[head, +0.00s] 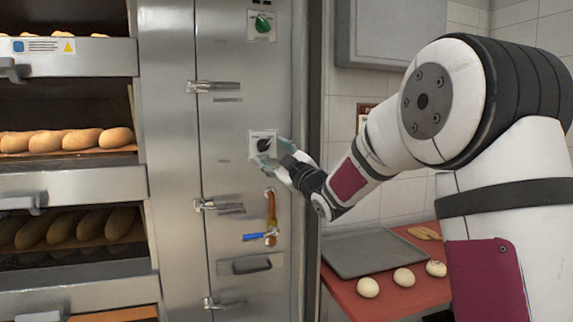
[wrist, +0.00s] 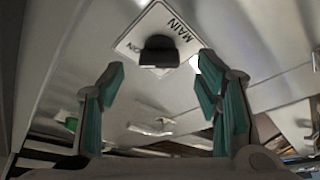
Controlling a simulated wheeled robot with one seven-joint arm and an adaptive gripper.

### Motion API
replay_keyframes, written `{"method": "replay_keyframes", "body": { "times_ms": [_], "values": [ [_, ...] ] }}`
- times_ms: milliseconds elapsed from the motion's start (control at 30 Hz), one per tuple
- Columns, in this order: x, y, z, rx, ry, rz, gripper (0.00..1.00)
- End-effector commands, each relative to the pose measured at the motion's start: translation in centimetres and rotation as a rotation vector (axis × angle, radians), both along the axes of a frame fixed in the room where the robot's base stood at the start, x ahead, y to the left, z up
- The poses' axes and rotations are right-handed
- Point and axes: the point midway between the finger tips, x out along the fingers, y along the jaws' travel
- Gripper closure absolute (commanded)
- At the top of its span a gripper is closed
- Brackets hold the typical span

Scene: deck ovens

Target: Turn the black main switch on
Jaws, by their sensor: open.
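The black main switch (head: 264,144) is a knob on a white plate on the steel oven panel in the head view. In the wrist view the black knob (wrist: 159,51) stands out from the plate (wrist: 150,30), on which "MAIN" and part of "ON" can be read. My gripper (head: 273,158) is just below and to the right of the knob in the head view. In the wrist view my gripper (wrist: 160,75) is open, its two teal-padded fingers on either side and the knob beyond and between them. I see no contact with the knob.
A green knob (head: 262,23) sits higher on the panel. A copper pipe with a blue-handled valve (head: 258,237) is below my gripper. Bread decks (head: 70,185) are at left. A red counter (head: 400,288) with a grey tray (head: 372,252) and dough balls is at right.

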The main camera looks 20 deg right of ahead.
Motion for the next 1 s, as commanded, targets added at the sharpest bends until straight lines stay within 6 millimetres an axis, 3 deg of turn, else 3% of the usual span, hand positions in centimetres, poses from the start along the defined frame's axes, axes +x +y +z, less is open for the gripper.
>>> {"method": "replay_keyframes", "body": {
  "times_ms": [200,400,600,1000],
  "values": [
    [-4.3,-1.3,-1.3,0.0,0.003,-0.001,0.42],
    [-7.2,-2.1,-2.2,0.0,0.001,-0.001,0.42],
    [-8.4,-2.4,-2.5,0.0,0.001,0.0,0.42],
    [-8.5,-2.5,-2.6,0.0,0.001,0.0,0.42]
  ]
}}
